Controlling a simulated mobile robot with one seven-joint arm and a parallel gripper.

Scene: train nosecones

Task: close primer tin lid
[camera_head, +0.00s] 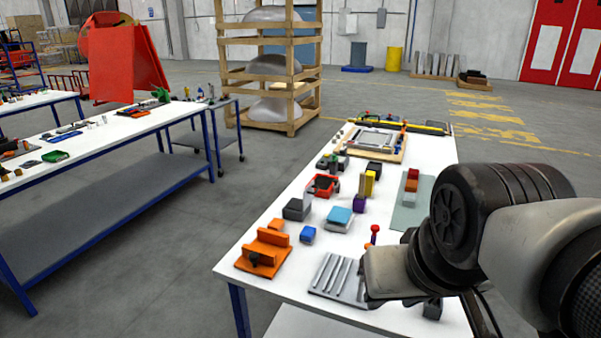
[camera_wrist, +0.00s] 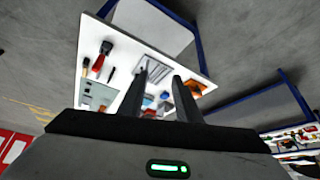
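I cannot tell for sure which item is the primer tin. Small box-like candidates on the white table are a dark grey box (camera_head: 297,209), a light box with a blue top (camera_head: 338,219) and a red-edged piece with a dark middle (camera_head: 323,185). No raised lid can be made out at this size. My gripper (camera_wrist: 162,75) shows two separated fingers in the wrist view, with nothing seen held between them. It is above the near part of the table. In the head view its fingers are hidden or indistinct near the wrist.
On the white table (camera_head: 232,265) stand an orange holder (camera_head: 264,252), a ribbed grey plate (camera_head: 338,277), a blue block (camera_head: 308,235), a yellow block (camera_head: 370,183) and a grey-green mat (camera_head: 407,212). A second cluttered table (camera_head: 85,137) is at left. Open floor lies between.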

